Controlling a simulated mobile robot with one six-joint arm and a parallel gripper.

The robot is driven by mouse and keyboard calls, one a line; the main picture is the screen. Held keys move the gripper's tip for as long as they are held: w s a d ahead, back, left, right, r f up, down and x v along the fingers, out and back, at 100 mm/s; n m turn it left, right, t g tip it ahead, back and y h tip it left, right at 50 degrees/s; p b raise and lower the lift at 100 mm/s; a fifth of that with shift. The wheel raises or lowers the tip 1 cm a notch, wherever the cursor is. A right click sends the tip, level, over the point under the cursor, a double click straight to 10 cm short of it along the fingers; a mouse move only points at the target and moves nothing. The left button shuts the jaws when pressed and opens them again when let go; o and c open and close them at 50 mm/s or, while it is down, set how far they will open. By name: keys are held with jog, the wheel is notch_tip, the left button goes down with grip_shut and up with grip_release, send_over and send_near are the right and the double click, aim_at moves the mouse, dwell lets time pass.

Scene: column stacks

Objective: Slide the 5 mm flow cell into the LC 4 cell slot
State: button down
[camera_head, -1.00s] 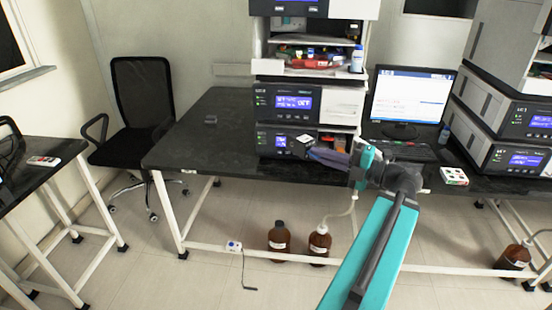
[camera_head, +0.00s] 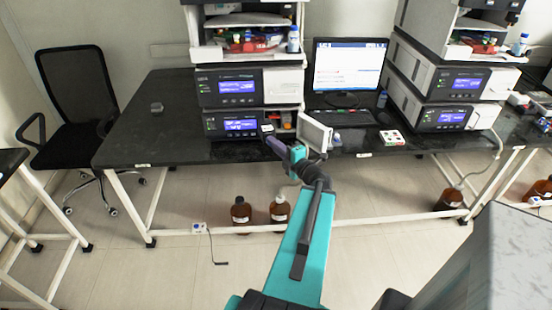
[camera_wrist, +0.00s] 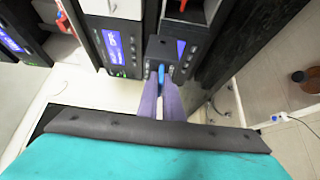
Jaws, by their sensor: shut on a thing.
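My gripper (camera_head: 275,139) is in front of the lower module of the middle instrument stack (camera_head: 234,124). Its purple fingers (camera_wrist: 163,92) are shut on a small dark block, the flow cell (camera_wrist: 160,48), with a blue part between the fingertips. In the head view the flow cell (camera_head: 267,128) is a small dark piece with a pale top, before the module's front beside the lit display. The wrist view shows it close to the module's front, overlapping the display (camera_wrist: 181,48). I cannot tell whether it touches. The slot is hidden or too small to tell, and the LC numbers are unreadable.
A pale panel (camera_head: 316,131) stands out just right of my gripper, beside the module's open bay. A monitor (camera_head: 346,68), keyboard (camera_head: 343,118) and another instrument stack (camera_head: 436,84) are to the right. The dark bench (camera_head: 150,130) is mostly clear on the left.

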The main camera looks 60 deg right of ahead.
notch_tip(320, 180, down, 8)
jog(key=s+m+g+h+p, duration=0.1)
jog(key=m+g+h+p, duration=0.1)
jog(key=h+p, duration=0.1)
jog(key=shift+s+a+r+m, duration=0.2)
jog(key=shift+a+m, duration=0.1)
jog(key=shift+a, duration=0.05)
jog(key=shift+w+d+f+b, duration=0.1)
jog(key=shift+w+d+b, duration=0.3)
jog(key=shift+b, duration=0.6)
jog(key=b, duration=0.1)
jog(key=d+b, duration=0.1)
jog(key=shift+w+d+b, duration=0.3)
jog(key=shift+w, duration=0.1)
jog(key=shift+w+d+b, duration=0.7)
jog(key=shift+d+b, duration=0.25)
jog(key=shift+b, duration=1.55)
jog(key=shift+w+d+b, duration=0.65)
jog(key=shift+d+b, duration=0.3)
jog(key=shift+b, duration=1.5)
jog(key=shift+w+d+b, duration=0.55)
jog(key=shift+d+b, duration=0.05)
jog(key=shift+b, duration=2.45)
jog(key=shift+w+d+b, duration=0.2)
jog(key=shift+d+b, duration=0.2)
jog(key=shift+b, duration=2.2)
